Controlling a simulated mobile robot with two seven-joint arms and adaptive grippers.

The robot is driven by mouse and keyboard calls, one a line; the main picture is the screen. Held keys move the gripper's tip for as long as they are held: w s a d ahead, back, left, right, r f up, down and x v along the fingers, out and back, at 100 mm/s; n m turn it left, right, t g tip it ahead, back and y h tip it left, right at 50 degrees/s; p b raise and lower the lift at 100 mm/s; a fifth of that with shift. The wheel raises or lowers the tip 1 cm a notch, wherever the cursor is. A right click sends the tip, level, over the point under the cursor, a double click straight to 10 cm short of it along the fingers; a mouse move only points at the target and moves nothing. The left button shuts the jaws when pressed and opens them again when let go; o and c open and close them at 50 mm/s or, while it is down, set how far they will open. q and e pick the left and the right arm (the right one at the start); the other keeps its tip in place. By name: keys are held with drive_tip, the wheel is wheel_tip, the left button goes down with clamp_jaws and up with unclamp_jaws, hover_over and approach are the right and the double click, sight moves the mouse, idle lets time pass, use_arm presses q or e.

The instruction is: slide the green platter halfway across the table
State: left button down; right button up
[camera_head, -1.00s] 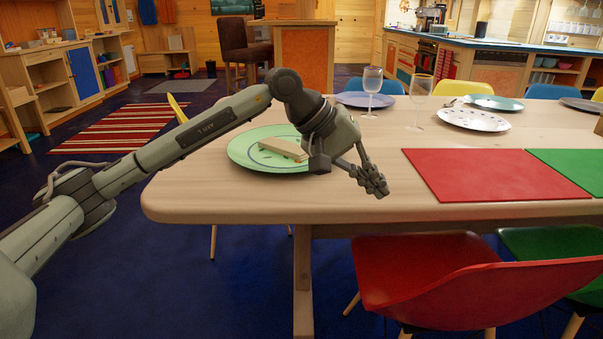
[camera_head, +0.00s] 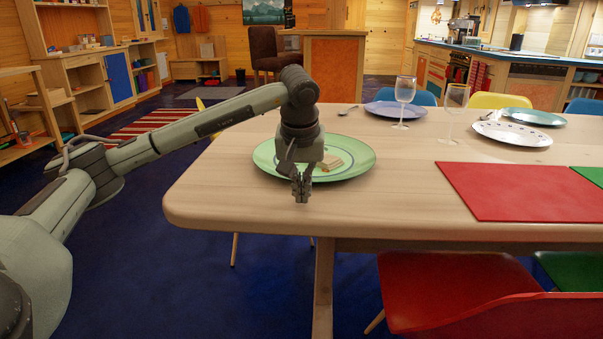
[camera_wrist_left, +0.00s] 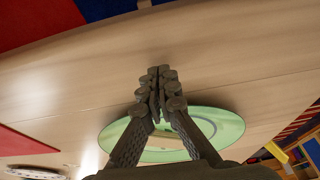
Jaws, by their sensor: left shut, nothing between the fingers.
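The green platter (camera_head: 350,154) lies flat near the left end of the wooden table (camera_head: 400,205). A small beige piece of food (camera_head: 333,164) rests on it, partly hidden behind my gripper. My left gripper (camera_head: 301,198) is shut and empty, fingers pointing down, in front of the platter's near rim in the head view. In the left wrist view the shut fingers (camera_wrist_left: 160,78) overlap the platter (camera_wrist_left: 232,126), which shows behind them. I cannot tell whether the fingers touch the table or platter. My right gripper is not in view.
Two wine glasses (camera_head: 405,97) and a blue plate (camera_head: 385,109) stand beyond the platter to its right. A red placemat (camera_head: 520,190) lies further right. The tabletop between platter and placemat is clear. A red chair (camera_head: 455,288) stands at the near side.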

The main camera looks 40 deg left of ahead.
use_arm(q)
drive_tip(key=shift+w+a+f, duration=0.1)
drive_tip(key=shift+w+a, duration=0.45)
drive_tip(key=shift+w, duration=0.35)
drive_tip(key=shift+w+a+f, duration=0.1)
drive_tip(key=shift+w+a, duration=0.4)
drive_tip(key=shift+w, duration=0.35)
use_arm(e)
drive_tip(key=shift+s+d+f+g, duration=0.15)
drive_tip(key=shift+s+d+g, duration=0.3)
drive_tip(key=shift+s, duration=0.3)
use_arm(q)
drive_tip(key=shift+r+p, duration=0.1)
drive_tip(key=shift+p, duration=0.2)
